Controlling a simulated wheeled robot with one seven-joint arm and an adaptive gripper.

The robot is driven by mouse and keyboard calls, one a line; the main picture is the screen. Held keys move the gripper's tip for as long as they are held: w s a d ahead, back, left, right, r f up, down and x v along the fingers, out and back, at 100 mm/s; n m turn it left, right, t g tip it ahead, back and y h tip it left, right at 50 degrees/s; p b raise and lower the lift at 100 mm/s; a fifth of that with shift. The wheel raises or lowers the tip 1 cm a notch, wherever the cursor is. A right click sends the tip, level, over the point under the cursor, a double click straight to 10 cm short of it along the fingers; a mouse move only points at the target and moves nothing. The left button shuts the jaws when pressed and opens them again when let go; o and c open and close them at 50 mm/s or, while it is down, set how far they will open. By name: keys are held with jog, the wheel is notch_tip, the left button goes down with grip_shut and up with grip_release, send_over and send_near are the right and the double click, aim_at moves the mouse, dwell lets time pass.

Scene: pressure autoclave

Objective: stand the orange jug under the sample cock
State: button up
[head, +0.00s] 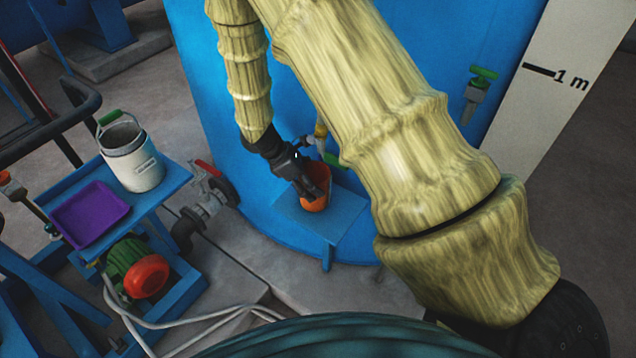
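The orange jug (317,204) is upright at the blue shelf (345,212) on the front of the blue tank. It appears to rest on the shelf, though its base contact is unclear. My dark gripper (306,188) is at the jug's left side and rim, overlapping it; whether its fingers are closed on the wall cannot be seen. A cock with a yellow body (320,130) and a green handle (334,161) is just above the jug, partly hidden by my arm. Whether its outlet is directly over the jug's mouth is hidden.
Another green-handled cock (481,84) is on the tank at right, beside a white height board (535,95). At left, a blue cart (170,182) carries a white pail (140,165) and a purple tray (90,214). A red-handled valve (208,180) juts from the tank.

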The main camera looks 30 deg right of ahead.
jog(key=shift+s+d+r, duration=0.1)
jog(key=shift+s+d, duration=0.35)
jog(key=shift+d, duration=0.4)
jog(key=shift+d+f+p, duration=0.15)
jog(key=shift+f+p, duration=0.15)
jog(key=shift+f, duration=0.55)
jog(key=shift+c, duration=0.6)
jog(key=o, duration=1.4)
jog(key=shift+f, duration=0.1)
jog(key=b+v, duration=0.2)
jog(key=v, duration=1)
